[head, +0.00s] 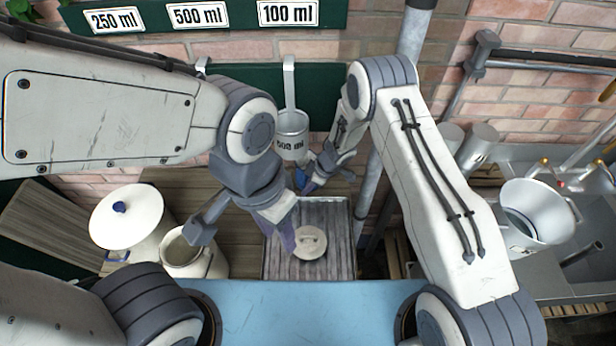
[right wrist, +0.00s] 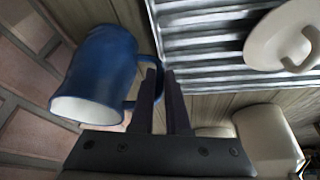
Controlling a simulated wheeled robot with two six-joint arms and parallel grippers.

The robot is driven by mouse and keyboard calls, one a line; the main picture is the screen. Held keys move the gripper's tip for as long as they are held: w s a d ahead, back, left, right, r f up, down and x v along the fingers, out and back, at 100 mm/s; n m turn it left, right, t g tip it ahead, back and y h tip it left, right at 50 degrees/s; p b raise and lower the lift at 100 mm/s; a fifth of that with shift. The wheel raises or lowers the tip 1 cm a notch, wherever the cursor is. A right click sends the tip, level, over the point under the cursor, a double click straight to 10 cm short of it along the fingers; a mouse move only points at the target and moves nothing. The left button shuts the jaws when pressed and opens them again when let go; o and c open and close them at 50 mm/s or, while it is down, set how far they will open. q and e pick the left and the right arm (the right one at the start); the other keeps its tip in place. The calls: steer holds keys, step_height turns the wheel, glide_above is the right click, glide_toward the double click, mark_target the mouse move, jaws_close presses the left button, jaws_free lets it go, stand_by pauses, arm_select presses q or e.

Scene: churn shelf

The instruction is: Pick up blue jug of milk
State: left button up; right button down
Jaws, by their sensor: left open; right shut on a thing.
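The blue jug (right wrist: 103,62) shows in the right wrist view at the left, with its pale inside facing the lower left. My right gripper (right wrist: 163,88) is shut on the jug's handle, beside its body. In the head view only a small blue part of the jug (head: 302,178) shows by my right gripper (head: 309,186); the rest is hidden. I cannot tell whether the jug is clear of the surface. My left gripper (head: 287,238) is open and empty, over the left side of the ribbed metal tray.
A cream lid (head: 310,243) lies on the ribbed metal tray (head: 340,225). A lidded cream crock (head: 130,220) and an open crock (head: 195,262) stand left. A 500 ml ladle (head: 292,135) hangs behind. A metal pipe (head: 375,150) and white pot (head: 535,210) are right.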

steer(key=shift+r, duration=0.2)
steer(key=shift+w+r, duration=0.1)
steer(key=shift+r, duration=1.55)
steer(key=shift+d+r+b, duration=0.15)
steer(key=shift+r+b, duration=0.15)
steer(key=shift+b, duration=0.1)
steer(key=s+d+r+b, duration=0.2)
steer(key=s+d+r, duration=0.4)
steer(key=s+d, duration=0.1)
steer(key=shift+s+d+r, duration=0.35)
steer(key=shift+s+d, duration=0.05)
steer(key=shift+s, duration=0.25)
steer(key=shift+b, duration=0.3)
